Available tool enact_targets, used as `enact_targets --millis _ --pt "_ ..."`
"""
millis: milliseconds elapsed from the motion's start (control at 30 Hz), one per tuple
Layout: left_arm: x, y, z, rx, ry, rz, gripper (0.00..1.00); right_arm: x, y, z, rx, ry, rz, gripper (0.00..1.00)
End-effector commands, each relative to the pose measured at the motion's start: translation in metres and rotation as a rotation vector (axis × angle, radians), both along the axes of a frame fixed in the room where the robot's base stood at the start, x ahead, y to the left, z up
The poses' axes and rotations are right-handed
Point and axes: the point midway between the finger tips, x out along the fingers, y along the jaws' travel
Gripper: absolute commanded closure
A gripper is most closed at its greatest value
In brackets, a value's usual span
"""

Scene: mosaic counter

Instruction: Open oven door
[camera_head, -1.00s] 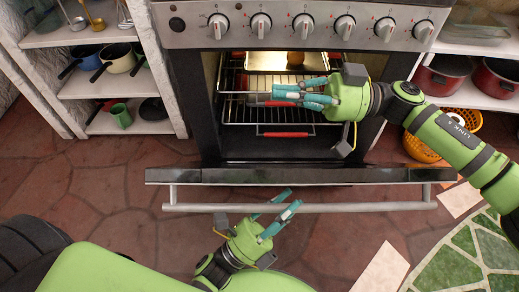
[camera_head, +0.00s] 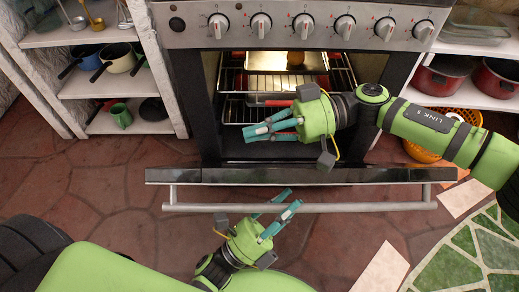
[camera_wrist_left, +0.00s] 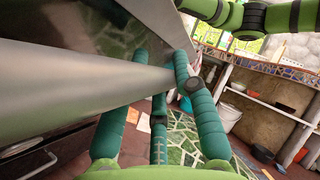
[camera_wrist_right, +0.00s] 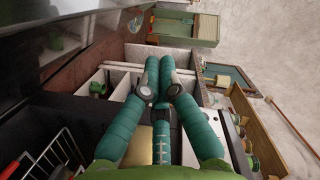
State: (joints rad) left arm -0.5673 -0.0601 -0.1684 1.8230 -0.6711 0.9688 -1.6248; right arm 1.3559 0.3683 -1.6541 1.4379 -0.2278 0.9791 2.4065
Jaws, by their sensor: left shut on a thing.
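The oven (camera_head: 290,115) stands ahead with its inside and racks showing. Its door (camera_head: 400,175) is swung down and outward, with the top edge and the long metal handle (camera_head: 370,207) toward me. My left gripper (camera_head: 284,204) is shut on the handle near its middle. In the left wrist view the handle (camera_wrist_left: 60,90) passes between the teal fingers (camera_wrist_left: 162,70). My right gripper (camera_head: 262,131) is above the door, in front of the oven opening. Its fingertips are together and hold nothing in the right wrist view (camera_wrist_right: 160,62).
Oven racks (camera_head: 240,108) and a tray (camera_head: 270,85) are inside. Knobs (camera_head: 302,25) line the panel above. A shelf with pots (camera_head: 118,60) stands left. Red pots (camera_head: 445,75) and an orange basket (camera_head: 420,148) are right. Stone floor lies in front.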

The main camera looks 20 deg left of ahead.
Motion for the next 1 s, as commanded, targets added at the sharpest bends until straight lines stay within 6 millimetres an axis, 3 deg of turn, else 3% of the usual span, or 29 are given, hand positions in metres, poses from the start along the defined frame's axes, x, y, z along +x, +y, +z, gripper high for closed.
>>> enact_targets --millis 200,667,1000 --pt "0.000 0.000 0.001 -0.007 -0.001 -0.003 1.00 -0.022 -0.011 -0.018 -0.001 0.003 -0.001 1.00" --pt "0.000 0.000 0.001 -0.006 -0.001 -0.003 1.00 -0.028 -0.013 -0.023 -0.001 0.001 -0.002 1.00" --pt "0.002 0.001 0.004 -0.010 -0.006 0.002 1.00 -0.055 -0.021 -0.040 0.014 -0.050 0.009 1.00"
